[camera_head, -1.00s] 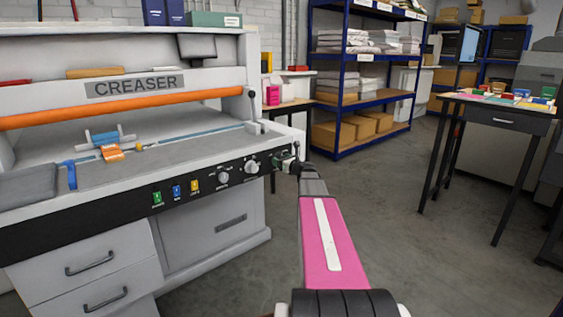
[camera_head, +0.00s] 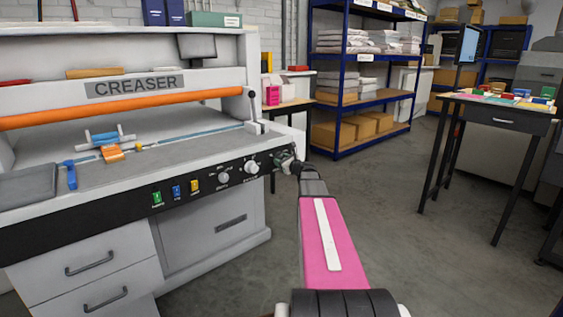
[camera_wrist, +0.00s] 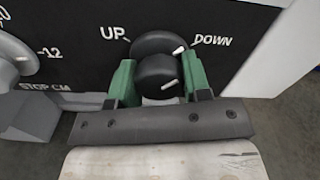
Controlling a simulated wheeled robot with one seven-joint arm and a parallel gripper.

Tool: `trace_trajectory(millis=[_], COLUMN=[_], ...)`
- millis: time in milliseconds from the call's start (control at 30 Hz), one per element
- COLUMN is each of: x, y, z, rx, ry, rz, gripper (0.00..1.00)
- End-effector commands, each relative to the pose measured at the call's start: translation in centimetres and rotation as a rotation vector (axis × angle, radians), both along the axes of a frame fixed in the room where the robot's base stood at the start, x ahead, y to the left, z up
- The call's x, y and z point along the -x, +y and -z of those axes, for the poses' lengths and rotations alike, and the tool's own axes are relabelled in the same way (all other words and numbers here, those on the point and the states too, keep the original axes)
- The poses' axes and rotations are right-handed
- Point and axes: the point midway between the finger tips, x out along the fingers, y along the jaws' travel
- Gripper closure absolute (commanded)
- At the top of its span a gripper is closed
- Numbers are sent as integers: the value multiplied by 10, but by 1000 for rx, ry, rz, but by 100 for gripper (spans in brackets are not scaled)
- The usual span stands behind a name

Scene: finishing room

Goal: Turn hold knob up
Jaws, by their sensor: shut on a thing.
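The black hold knob (camera_wrist: 158,77) is on the creaser's dark front panel, between the printed words UP at its left and DOWN at its right. Its white marks point up and right, toward DOWN. My gripper (camera_wrist: 155,82) has its green fingers on both sides of the knob and is shut on it. In the head view, my gripper (camera_head: 282,160) is at the right end of the creaser's (camera_head: 135,85) panel. The knob is hidden there by my gripper and wrist.
A light STOP CM knob (camera_wrist: 12,62) is left of my gripper. On the same panel are grey knobs (camera_head: 223,178) and several coloured switches (camera_head: 176,191). A blue-framed shelf (camera_head: 340,130) and a dark table (camera_head: 500,115) stand behind and right. Open floor lies between.

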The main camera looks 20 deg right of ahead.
Motion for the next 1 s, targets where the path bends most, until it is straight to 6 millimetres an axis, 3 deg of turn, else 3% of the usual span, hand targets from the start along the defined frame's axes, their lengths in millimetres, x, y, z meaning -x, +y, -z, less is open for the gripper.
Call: trace_trajectory(millis=[1000], x=[0], y=[-1], z=[0], rx=[908], ry=[-327], rz=[-1], gripper=[80])
